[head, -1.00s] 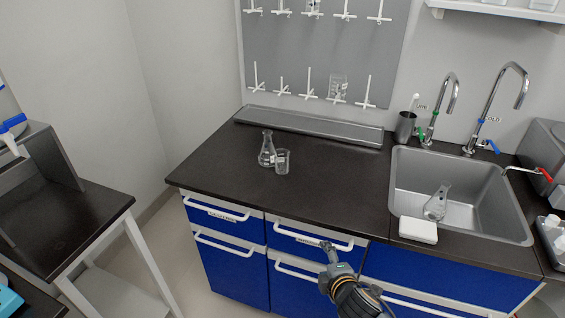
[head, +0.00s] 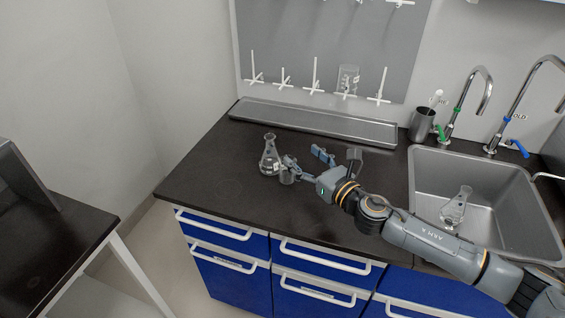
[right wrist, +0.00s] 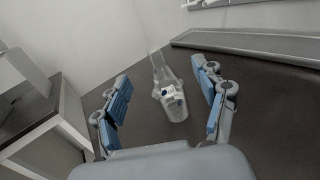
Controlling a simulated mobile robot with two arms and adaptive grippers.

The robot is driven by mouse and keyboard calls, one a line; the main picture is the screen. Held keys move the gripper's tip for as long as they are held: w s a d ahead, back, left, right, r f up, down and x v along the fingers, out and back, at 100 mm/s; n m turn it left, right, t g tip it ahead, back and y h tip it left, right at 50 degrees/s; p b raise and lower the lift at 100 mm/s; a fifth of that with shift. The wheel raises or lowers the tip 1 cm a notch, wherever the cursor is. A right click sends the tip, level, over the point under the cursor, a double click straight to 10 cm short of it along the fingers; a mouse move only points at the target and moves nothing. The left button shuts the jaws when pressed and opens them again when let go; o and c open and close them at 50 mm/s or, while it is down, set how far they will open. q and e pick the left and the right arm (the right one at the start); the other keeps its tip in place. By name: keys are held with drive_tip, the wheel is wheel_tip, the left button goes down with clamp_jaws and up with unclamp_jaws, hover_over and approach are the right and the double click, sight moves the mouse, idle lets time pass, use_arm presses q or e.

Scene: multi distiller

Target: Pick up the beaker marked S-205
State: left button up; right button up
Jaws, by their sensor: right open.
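A small clear glass beaker (head: 287,176) stands upright on the dark counter, partly covered by a finger of my right gripper in the head view. A clear conical flask (head: 269,158) stands close behind it to the left. My right gripper (head: 305,158) is open and empty, just right of the beaker. In the right wrist view, the beaker (right wrist: 175,107) appears between the spread fingers (right wrist: 160,73), with the flask (right wrist: 159,68) behind it. A pale label shows there, but its text is unreadable. My left gripper is out of view.
A grey tray (head: 310,121) runs along the back of the counter below a peg rack (head: 330,45). The sink (head: 495,170) at right holds a flask (head: 455,205). A dark cup (head: 422,125) stands by the taps. The counter's left part is clear.

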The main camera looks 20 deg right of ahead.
sight(287, 170)
drive_tip(key=f+b, duration=0.1)
drive_tip(key=f, duration=0.1)
drive_tip(key=f+b, duration=0.1)
drive_tip(key=f, duration=0.2)
drive_tip(key=s+f+b, duration=0.1)
drive_tip(key=f, duration=0.2)
drive_tip(key=shift+w+a+r, duration=0.15)
drive_tip(key=shift+w+r, duration=0.3)
drive_tip(key=shift+w, duration=0.2)
drive_tip(key=shift+w+a+f, duration=0.1)
drive_tip(key=shift+w, duration=0.15)
drive_tip(key=shift+p+x, duration=0.3)
drive_tip(key=shift+x, duration=0.5)
drive_tip(key=x, duration=0.3)
drive_tip(key=shift+w+a, duration=0.15)
drive_tip(key=shift+w, duration=0.25)
drive_tip(key=shift+w+a, duration=0.1)
drive_tip(key=shift+w, duration=0.1)
drive_tip(key=shift+c, duration=0.4)
drive_tip(key=c, duration=1.1)
drive_tip(key=shift+c, duration=0.9)
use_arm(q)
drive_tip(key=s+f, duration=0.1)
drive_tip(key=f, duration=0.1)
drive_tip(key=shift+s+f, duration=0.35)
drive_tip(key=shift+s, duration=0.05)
